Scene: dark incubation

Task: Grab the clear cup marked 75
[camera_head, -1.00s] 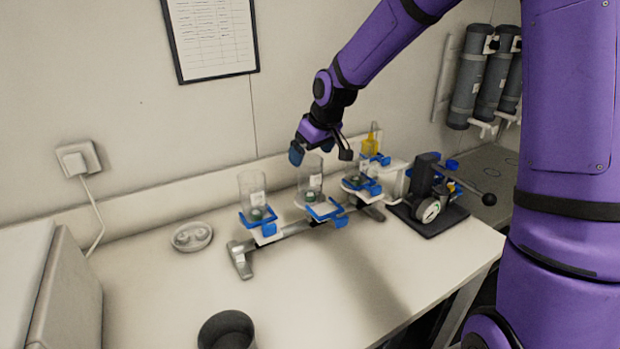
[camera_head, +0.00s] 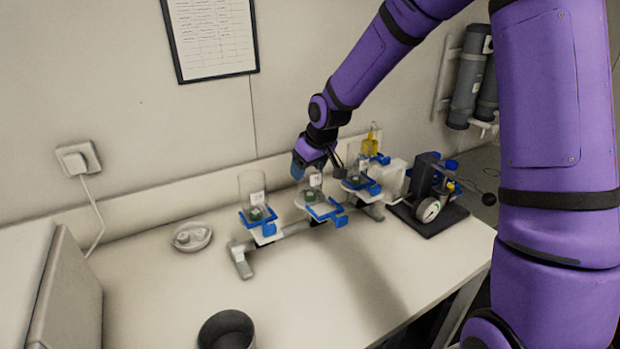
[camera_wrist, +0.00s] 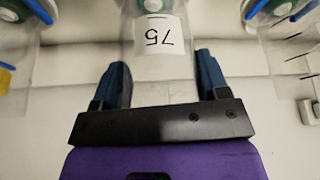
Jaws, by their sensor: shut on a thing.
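The clear cup marked 75 (camera_wrist: 158,62) is between the two blue fingers of my gripper (camera_wrist: 160,82) in the wrist view. Its white label reads 75 upside down there. In the head view the cup (camera_head: 312,186) stands at the middle place of a metal rack with blue clips, with something green at its base. My gripper (camera_head: 314,166) comes down over its top from behind and is shut on it. The fingers hide part of the cup's upper end in the head view.
Another clear cup (camera_head: 252,188) stands left on the rack, and a third (camera_head: 358,164) stands right. A yellow bottle (camera_head: 370,144) and a black device with a gauge (camera_head: 430,208) are farther right. A white dish (camera_head: 192,237) and a dark round container (camera_head: 227,331) sit on the table.

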